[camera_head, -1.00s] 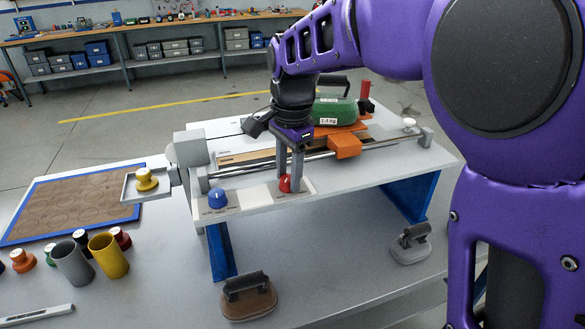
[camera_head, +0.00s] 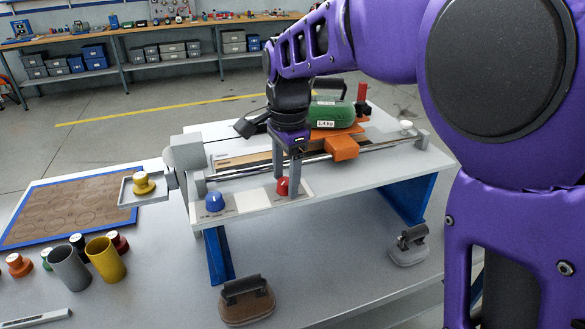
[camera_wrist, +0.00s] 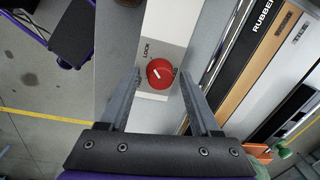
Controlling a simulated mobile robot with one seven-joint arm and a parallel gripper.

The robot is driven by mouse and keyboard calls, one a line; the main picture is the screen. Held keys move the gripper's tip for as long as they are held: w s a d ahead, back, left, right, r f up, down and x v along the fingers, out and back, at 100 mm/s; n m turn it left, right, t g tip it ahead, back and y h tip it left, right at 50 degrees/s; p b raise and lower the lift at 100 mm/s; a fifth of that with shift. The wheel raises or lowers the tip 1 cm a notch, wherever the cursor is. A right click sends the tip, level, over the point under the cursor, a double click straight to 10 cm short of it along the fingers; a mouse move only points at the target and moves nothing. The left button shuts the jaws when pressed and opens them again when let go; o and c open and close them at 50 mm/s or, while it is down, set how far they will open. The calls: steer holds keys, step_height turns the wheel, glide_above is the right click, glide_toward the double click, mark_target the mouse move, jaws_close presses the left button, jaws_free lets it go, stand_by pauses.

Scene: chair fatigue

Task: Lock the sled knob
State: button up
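The red knob (camera_head: 282,187) sits at the front edge of the white bench-top rig, on a pale label strip. In the wrist view the knob (camera_wrist: 159,73) has a white pointer line slanting to the upper left, and the word LOCK is printed above and left of it. My gripper (camera_head: 288,188) points down at the knob. In the wrist view my gripper (camera_wrist: 161,75) is open, with one fingertip on each side of the knob and small gaps between. The orange sled block (camera_head: 343,148) sits on the rails behind, carrying a green weight (camera_head: 332,112).
A blue knob (camera_head: 215,201) stands left of the red one on the same edge. A yellow weight (camera_head: 144,183) rests on a small tray at left. Cups and coloured weights stand at lower left.

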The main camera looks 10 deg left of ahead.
steer(key=shift+o, duration=0.3)
step_height(320, 180, up, 17)
steer(key=s, duration=0.1)
steer(key=shift+d+r, duration=0.2)
steer(key=shift+d, duration=0.25)
